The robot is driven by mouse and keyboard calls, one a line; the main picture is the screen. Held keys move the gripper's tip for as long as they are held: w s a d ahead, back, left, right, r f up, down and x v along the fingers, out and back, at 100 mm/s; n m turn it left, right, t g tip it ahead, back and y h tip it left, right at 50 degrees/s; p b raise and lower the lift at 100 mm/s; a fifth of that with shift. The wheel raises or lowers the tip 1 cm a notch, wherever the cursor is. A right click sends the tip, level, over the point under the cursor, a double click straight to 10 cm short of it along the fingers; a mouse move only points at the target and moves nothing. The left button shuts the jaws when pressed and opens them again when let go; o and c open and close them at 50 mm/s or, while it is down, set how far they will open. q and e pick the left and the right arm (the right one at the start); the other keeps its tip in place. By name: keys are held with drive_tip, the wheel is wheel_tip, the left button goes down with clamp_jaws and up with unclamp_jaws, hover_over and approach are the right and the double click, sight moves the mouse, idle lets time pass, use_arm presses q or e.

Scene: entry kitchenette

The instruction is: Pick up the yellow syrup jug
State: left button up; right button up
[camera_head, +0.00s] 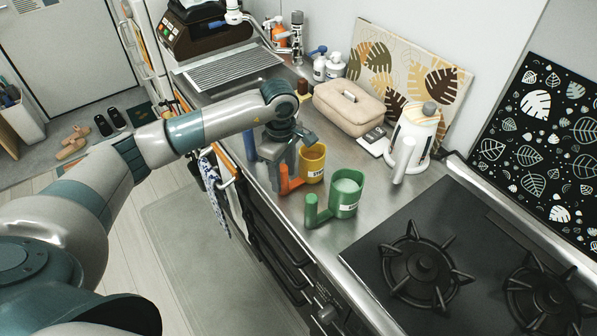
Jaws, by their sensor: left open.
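The yellow syrup jug (313,166) stands upright on the steel counter, with a label on its side and an orange handle (289,181) pointing to the front left. My left gripper (287,153) is open, pointing down right at the jug's left side, close to the handle. It hides part of the jug's left side. I cannot tell whether the fingers touch the handle or the jug. My right gripper is not in view.
A green jug (348,189) with a green handle stands just in front of the yellow one. A gas hob (390,290) lies to the right.

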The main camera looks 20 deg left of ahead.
use_arm(q)
clamp_jaws()
drive_tip(key=shift+r, duration=0.1)
idle(0.3)
drive_tip(key=shift+w+r+b, duration=0.1)
drive_tip(key=shift+r+b, duration=0.25)
drive_tip(key=shift+r, duration=0.25)
wheel_tip(320, 180, up, 7)
drive_tip(key=b, duration=0.2)
drive_tip(key=shift+r+b, duration=0.15)
drive_tip(key=shift+b, duration=0.25)
drive_tip(key=shift+r, duration=0.75)
